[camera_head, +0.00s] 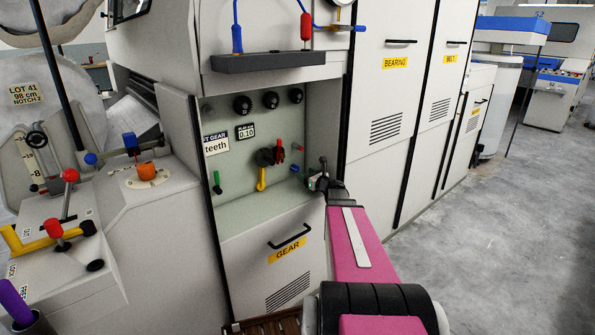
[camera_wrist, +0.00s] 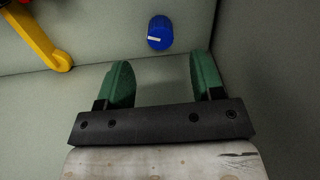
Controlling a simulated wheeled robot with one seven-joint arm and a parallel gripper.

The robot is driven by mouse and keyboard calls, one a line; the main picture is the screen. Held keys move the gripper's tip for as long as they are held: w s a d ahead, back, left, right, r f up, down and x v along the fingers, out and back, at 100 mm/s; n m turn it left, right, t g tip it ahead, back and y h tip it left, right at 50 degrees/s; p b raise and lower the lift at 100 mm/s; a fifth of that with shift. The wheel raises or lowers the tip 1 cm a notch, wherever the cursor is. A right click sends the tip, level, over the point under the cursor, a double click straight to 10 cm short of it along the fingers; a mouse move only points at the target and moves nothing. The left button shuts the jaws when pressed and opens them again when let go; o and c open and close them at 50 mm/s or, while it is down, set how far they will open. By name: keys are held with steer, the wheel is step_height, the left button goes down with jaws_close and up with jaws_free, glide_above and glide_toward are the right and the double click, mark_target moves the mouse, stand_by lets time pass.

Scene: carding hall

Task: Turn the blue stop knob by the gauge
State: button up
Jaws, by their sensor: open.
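A blue knob (camera_wrist: 160,33) with a pale mark sits on a grey-green panel in the wrist view. It also shows as a small blue spot (camera_head: 295,168) low in the recess of the machine. My gripper (camera_wrist: 162,72) is open, with green fingers spread apart and nothing between them. The knob lies just beyond the fingertips, roughly in line with the gap, and looks apart from them. In the head view my gripper (camera_head: 318,178) is at the right side of the recess, small and partly hidden. A round gauge (camera_head: 342,2) is cut off at the top edge.
A yellow hook-shaped handle (camera_head: 261,178) and red lever (camera_head: 279,152) are left of the knob. Black knobs (camera_head: 270,100) line the recess above. A side wall (camera_wrist: 265,80) stands close to the right finger. Open floor (camera_head: 500,220) lies to the right.

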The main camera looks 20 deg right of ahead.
mark_target(297, 169)
steer(key=x, duration=0.7)
steer(key=shift+w+a, duration=0.1)
steer(key=shift+w, duration=0.1)
steer(key=c, duration=0.9)
